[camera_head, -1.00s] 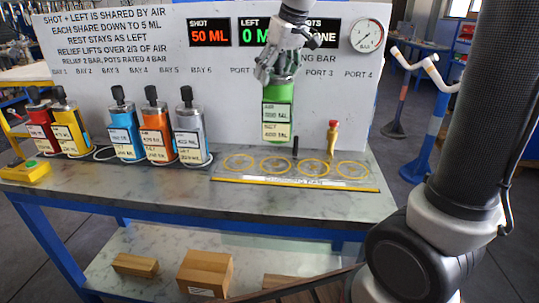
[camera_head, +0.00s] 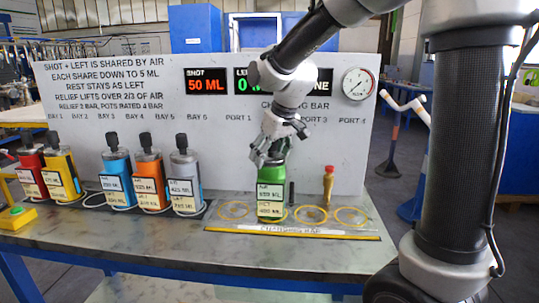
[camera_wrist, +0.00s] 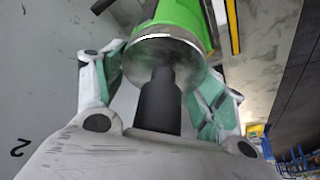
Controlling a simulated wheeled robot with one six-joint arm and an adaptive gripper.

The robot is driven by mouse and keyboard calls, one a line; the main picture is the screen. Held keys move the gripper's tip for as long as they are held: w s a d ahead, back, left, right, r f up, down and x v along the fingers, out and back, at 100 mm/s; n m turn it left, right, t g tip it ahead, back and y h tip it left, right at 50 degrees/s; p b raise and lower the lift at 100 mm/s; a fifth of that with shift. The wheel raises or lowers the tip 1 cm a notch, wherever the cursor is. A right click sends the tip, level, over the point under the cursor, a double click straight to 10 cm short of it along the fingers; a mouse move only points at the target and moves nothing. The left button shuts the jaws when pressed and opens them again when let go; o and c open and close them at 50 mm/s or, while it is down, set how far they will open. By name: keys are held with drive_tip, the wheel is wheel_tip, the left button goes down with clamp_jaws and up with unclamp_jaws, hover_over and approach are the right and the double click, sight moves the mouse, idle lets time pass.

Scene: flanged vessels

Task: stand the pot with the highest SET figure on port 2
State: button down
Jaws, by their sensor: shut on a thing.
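The green pot (camera_head: 271,181) is upright at the second yellow ring, with its foot at or just above the charging bar (camera_head: 300,234); I cannot tell if it touches. My gripper (camera_head: 270,157) is shut on its top from above. The pot's AIR and SET labels are too small to read surely. A red pot (camera_head: 30,175), yellow pot (camera_head: 62,176), blue pot (camera_head: 117,178), orange pot (camera_head: 150,181) and grey pot (camera_head: 185,182) stand in the bays.
Empty rings show at port 1 (camera_head: 233,211), port 3 (camera_head: 311,214) and port 4 (camera_head: 351,217). A red-topped brass valve (camera_head: 328,184) and a dark post stand behind the rings. The sign board (camera_head: 120,100) rises close behind. A yellow button box (camera_head: 17,216) sits at left.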

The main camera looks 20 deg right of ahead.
drive_tip(key=shift+c, duration=0.9)
unclamp_jaws()
drive_tip(key=v, duration=1.2)
drive_tip(key=s+d+f+m, duration=0.1)
drive_tip(key=s+d+f, duration=0.2)
drive_tip(key=s, duration=0.4)
drive_tip(key=s+d+f+m+h, duration=0.1)
drive_tip(key=s+d+f+m, duration=0.1)
drive_tip(key=s+d, duration=0.3)
drive_tip(key=s+d+f+m, duration=0.1)
drive_tip(key=s+d+f, duration=0.2)
drive_tip(key=s, duration=0.7)
drive_tip(key=shift+s+d+f+h, duration=0.4)
drive_tip(key=shift+d, duration=0.65)
